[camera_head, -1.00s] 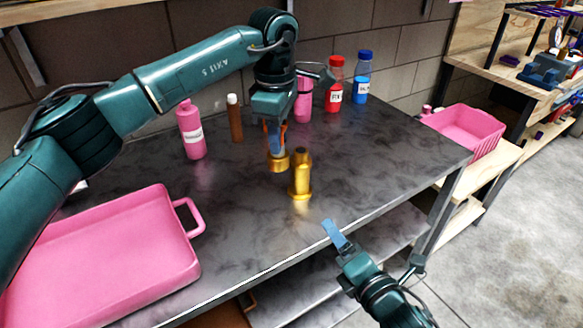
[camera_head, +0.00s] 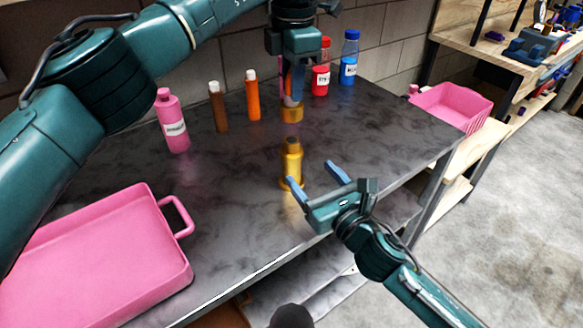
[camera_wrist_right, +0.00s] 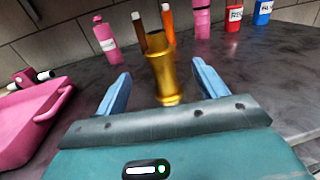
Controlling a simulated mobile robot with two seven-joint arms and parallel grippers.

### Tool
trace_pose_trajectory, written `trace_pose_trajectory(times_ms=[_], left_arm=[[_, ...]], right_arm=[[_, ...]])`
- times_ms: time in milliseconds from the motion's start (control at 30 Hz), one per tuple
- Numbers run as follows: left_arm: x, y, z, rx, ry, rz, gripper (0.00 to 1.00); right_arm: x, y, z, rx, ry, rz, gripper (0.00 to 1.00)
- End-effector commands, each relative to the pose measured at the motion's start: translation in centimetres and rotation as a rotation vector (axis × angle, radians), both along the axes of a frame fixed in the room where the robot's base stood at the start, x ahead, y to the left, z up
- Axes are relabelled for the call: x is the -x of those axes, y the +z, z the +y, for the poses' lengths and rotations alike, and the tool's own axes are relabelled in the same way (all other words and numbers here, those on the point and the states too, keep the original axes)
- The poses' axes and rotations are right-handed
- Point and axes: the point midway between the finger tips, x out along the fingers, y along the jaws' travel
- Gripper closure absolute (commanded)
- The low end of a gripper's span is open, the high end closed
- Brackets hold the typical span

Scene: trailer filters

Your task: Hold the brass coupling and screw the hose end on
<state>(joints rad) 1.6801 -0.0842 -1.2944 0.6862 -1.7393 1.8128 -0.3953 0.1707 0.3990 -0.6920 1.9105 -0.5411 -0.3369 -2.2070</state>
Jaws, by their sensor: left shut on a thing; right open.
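The brass coupling (camera_head: 291,165) stands upright on the dark worktop near its front edge. My left gripper (camera_head: 292,100) is shut on a short brass-coloured piece (camera_head: 292,114), seemingly the hose end, above and apart from the coupling in the head view. My right gripper (camera_head: 317,177) is open at the coupling's front right, one finger close to its base in the head view. In the right wrist view, the coupling (camera_wrist_right: 164,78) stands between the open fingers of this gripper (camera_wrist_right: 162,74), slightly beyond them. Contact cannot be told.
A pink tray (camera_head: 160,196) lies at the left of the worktop. A pink bottle (camera_head: 172,125), brown bottle (camera_head: 218,108), orange bottle (camera_head: 253,97), red bottle (camera_head: 321,78) and blue bottle (camera_head: 348,68) stand behind. A pink basket (camera_head: 460,105) is off to the right.

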Motion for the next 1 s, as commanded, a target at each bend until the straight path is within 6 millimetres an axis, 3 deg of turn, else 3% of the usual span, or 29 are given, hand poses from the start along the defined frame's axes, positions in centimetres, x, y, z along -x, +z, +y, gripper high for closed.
trace_pose_trajectory(times_ms=[500,700,1000], left_arm=[[0.0,0.0,0.0,0.000,-0.001,0.000,1.00],[0.0,0.0,0.0,0.000,-0.001,0.000,1.00],[0.0,0.0,0.0,0.000,-0.001,0.000,1.00]], right_arm=[[-8.0,0.1,4.4,-0.004,0.000,0.000,0.29],[-9.3,0.1,5.2,-0.003,0.001,0.001,0.29],[-9.5,0.1,5.3,-0.003,0.001,0.001,0.29]])
